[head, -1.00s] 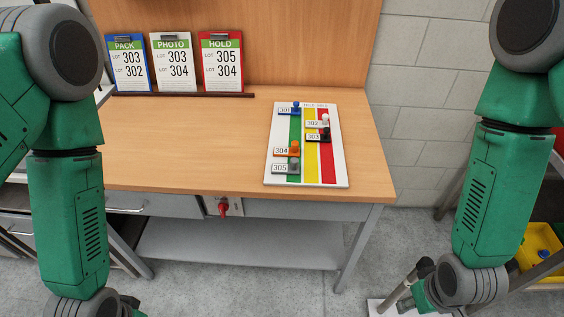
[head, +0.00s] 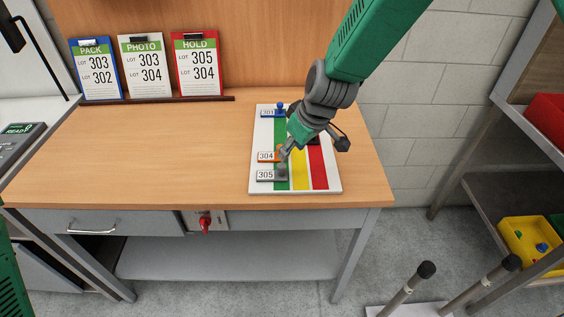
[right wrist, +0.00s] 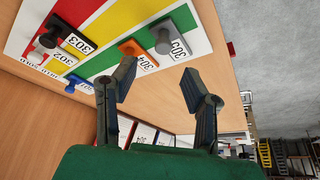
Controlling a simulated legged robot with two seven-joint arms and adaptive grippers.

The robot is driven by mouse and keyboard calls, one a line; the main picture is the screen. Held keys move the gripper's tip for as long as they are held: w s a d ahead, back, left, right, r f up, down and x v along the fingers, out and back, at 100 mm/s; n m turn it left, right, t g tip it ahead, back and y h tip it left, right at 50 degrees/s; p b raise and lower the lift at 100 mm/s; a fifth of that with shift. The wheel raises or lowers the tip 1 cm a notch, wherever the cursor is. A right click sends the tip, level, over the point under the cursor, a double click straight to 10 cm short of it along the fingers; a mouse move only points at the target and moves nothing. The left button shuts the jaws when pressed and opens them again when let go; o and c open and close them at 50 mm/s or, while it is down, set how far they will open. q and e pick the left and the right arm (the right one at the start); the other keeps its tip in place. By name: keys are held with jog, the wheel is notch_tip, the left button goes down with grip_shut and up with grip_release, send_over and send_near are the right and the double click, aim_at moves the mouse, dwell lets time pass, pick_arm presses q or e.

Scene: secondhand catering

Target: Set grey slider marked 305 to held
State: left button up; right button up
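The board (head: 258,140) with green, yellow and red stripes lies on the wooden table. The grey slider marked 305 (head: 268,176) sits at the near end, with its knob over the green stripe; it also shows in the right wrist view (right wrist: 172,42). The orange slider 304 (head: 265,156) is just beyond it. My right gripper (head: 284,154) is over the board near these two sliders. In the right wrist view my right gripper (right wrist: 160,70) has its fingers apart with nothing held, slider 305 showing beyond the gap. My left gripper is out of view.
The blue slider 301 (head: 270,112) is at the far end; sliders 302 (right wrist: 62,57) and 303 (right wrist: 80,43) are mostly hidden by my arm in the head view. The HOLD card (head: 198,65) lists 305 and 304. The table's left part is clear.

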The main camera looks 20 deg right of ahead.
aim_at(283, 165)
jog(key=x, duration=0.7)
jog(key=shift+a, duration=0.45)
jog(key=shift+d, duration=0.1)
jog(key=shift+d, duration=0.1)
jog(key=shift+d, duration=0.15)
grip_shut()
